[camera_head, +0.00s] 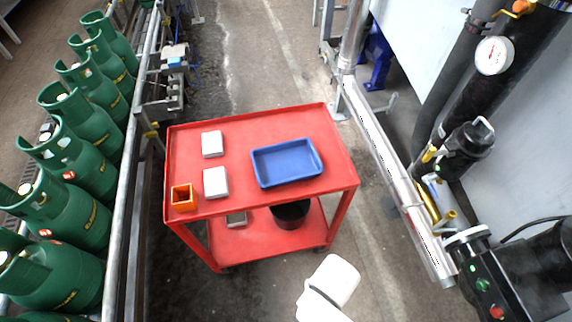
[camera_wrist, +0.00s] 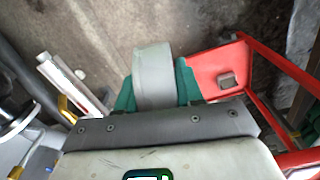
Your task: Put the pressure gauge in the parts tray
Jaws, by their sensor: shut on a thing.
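In the wrist view, my gripper (camera_wrist: 155,88) has green fingers shut on a grey, rounded, drum-like body, which appears to be the pressure gauge (camera_wrist: 152,68). Its dial face does not show there. The blue parts tray (camera_head: 258,172) lies empty on the right part of the red cart's top in the head view. In that view my white arm shows at the bottom, in front of the cart, and my gripper and the held thing cannot be made out. The tray is not visible in the wrist view.
The red cart (camera_head: 262,121) also carries two white boxes (camera_head: 212,144) and an orange holder (camera_head: 183,197). A black bin (camera_head: 290,215) is on its lower shelf. Green gas cylinders (camera_head: 80,160) line the left. Pipes and a fixed white-faced dial (camera_head: 494,55) stand at the right.

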